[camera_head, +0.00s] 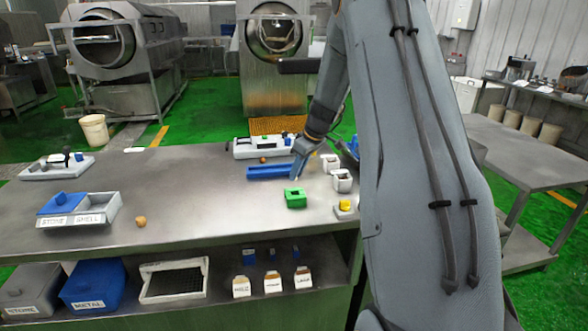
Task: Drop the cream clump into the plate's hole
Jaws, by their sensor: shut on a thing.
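My gripper (295,176) is low over the table, pointing down, beside the right end of a long blue tray (268,173) and behind a green block (296,198).
White cups (342,181) and a white block with a yellow top (346,207) stand right of the green block. A tan ball (141,221) and a two-part bin (93,208) are at left. Another white plate (57,168) lies farther back. The table's middle is clear.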

